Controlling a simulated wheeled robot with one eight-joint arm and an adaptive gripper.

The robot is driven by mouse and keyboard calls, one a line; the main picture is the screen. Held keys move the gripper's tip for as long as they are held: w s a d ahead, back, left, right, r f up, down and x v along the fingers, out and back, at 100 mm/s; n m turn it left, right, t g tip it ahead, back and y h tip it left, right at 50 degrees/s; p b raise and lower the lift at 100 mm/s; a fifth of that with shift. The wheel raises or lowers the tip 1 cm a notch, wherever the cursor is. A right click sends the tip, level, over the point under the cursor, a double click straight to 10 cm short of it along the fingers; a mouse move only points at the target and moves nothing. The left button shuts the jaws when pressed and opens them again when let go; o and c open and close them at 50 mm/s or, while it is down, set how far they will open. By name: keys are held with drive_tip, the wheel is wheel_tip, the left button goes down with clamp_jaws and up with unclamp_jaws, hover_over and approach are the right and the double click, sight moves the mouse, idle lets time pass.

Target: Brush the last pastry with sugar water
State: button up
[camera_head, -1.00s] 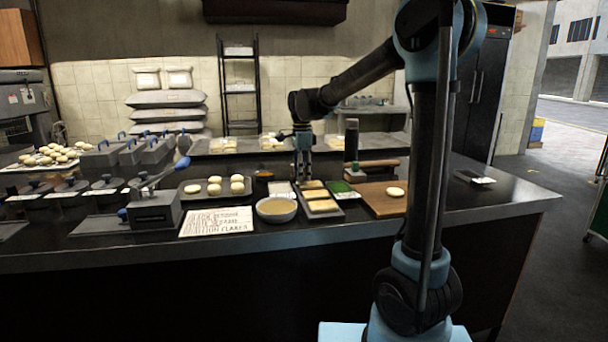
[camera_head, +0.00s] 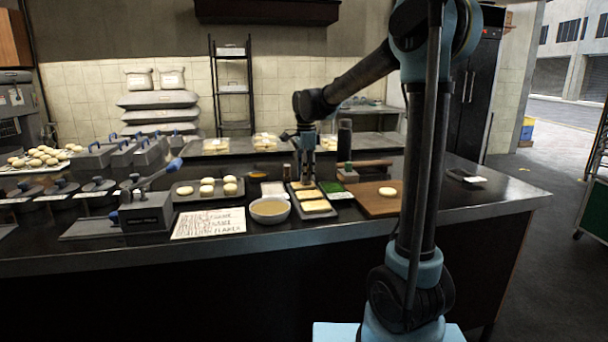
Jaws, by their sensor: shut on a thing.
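My gripper (camera_head: 304,176) points down over the back end of this tray. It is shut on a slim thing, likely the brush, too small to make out. I cannot tell whether its tip touches the rear pastry. A white bowl (camera_head: 270,218) of tan liquid, perhaps the sugar water, stands left of the tray.
A green-filled container (camera_head: 338,192) and a wooden board (camera_head: 373,204) with a dough round lie to the right. A dark bottle (camera_head: 345,140) stands behind. A bun tray (camera_head: 184,196), hand press (camera_head: 148,213) and written sheet (camera_head: 209,223) lie left.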

drive_tip(key=shift+w+d, duration=0.25)
drive_tip(key=shift+d, duration=0.75)
drive_tip(key=shift+a, duration=0.15)
drive_tip(key=shift+s+a, duration=0.25)
drive_tip(key=shift+a, duration=0.7)
drive_tip(key=shift+s+a, duration=0.3)
drive_tip(key=shift+a, duration=0.65)
drive_tip(key=shift+s+a, duration=0.25)
drive_tip(key=shift+a, duration=0.7)
drive_tip(key=shift+d, duration=0.1)
drive_tip(key=shift+w+d, duration=0.3)
drive_tip(key=shift+d, duration=0.7)
drive_tip(key=shift+w+d, duration=0.25)
drive_tip(key=shift+d, duration=0.7)
drive_tip(key=shift+w+d, duration=0.3)
drive_tip(key=shift+d, duration=0.7)
drive_tip(key=shift+r, duration=0.1)
